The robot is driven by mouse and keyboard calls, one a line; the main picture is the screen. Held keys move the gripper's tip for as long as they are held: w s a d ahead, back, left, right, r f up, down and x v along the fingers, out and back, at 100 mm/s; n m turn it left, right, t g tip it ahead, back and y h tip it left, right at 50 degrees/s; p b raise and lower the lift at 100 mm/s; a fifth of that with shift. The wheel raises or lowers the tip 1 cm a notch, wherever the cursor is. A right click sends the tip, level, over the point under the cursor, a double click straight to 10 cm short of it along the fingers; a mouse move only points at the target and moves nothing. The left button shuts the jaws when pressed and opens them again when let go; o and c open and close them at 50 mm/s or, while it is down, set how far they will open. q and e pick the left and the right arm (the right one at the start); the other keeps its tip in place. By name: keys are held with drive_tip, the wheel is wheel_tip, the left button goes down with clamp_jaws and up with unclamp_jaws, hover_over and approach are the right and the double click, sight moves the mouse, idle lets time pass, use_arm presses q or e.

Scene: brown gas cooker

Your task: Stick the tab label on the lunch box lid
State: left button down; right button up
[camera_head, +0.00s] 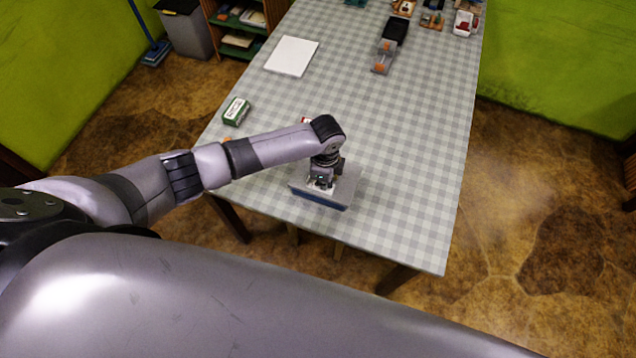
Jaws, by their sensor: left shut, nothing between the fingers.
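The lunch box (343,190) sits near the front edge of the table, with a grey lid and a blue lower side. My left gripper (320,183) points down over the left part of the lid. It is shut, and its fingertips are at or just above the lid; I cannot tell if they touch. A small white patch (316,189), perhaps the tab label, shows under the fingers, mostly hidden by the gripper. My right gripper is not in view.
The checkered table (410,190) has free room right of the lunch box. A green-and-white box (236,111) stands at the left edge. A white pad (292,56) lies farther back, and a black-and-grey dispenser-like item (391,42) with orange parts lies right of it. Small items line the far end.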

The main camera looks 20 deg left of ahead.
use_arm(q)
drive_tip(key=shift+r+p, duration=0.9)
drive_tip(key=shift+p, duration=0.15)
drive_tip(key=shift+r+p, duration=1.2)
drive_tip(key=shift+r, duration=1.35)
